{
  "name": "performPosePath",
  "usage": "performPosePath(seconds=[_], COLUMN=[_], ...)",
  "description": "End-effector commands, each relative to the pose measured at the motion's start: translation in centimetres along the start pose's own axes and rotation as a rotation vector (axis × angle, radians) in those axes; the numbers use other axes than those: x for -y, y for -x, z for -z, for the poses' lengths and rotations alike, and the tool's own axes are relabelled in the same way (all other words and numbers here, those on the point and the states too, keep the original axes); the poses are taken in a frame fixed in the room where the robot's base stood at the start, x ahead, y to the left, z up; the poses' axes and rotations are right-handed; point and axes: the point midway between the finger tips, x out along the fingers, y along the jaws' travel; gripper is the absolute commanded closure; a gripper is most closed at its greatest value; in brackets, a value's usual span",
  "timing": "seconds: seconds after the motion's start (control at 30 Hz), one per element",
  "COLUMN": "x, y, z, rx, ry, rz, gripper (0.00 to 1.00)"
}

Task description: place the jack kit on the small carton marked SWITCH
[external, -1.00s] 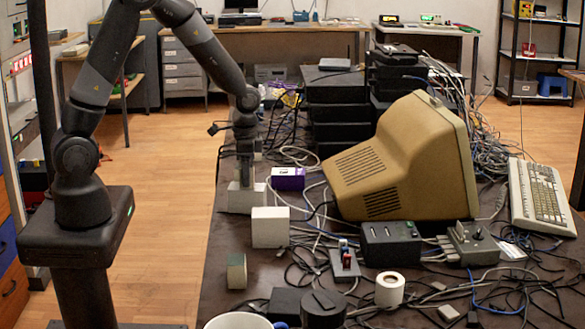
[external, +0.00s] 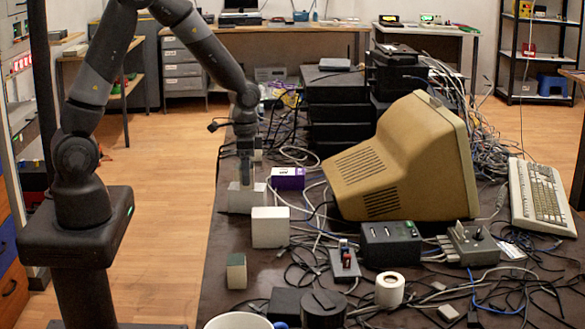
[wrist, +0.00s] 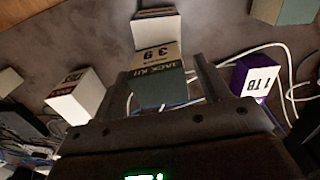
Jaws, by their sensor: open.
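The jack kit (wrist: 157,70) is a green and cream box lettered "JACK KIT 39". In the wrist view it lies between the two fingers of my gripper (wrist: 162,82), which is open around it. A white carton (wrist: 157,34) shows just past it. In the external view my gripper (external: 246,175) is over a white carton (external: 241,203), with the kit mostly hidden by the fingers. The kit appears to be on this carton; contact is unclear. Another white carton (external: 270,228) stands nearer the camera, and also shows in the wrist view (wrist: 80,98). I cannot read SWITCH on either.
A purple and white box (external: 288,179) marked 1TB stands right of my gripper. A green and cream box (external: 237,271) stands nearer the table's left edge. A beige monitor (external: 405,165) and loose cables crowd the right.

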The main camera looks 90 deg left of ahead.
Motion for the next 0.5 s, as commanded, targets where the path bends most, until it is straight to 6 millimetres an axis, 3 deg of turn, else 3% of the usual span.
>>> performPosePath(seconds=[0.3, 0.5], x=[0.1, 0.0], y=[6.7, 9.9], z=[0.1, 0.1], rx=[-0.005, -0.003], ry=[0.000, 0.000], rz=[0.002, 0.001], gripper=[0.31, 0.31])
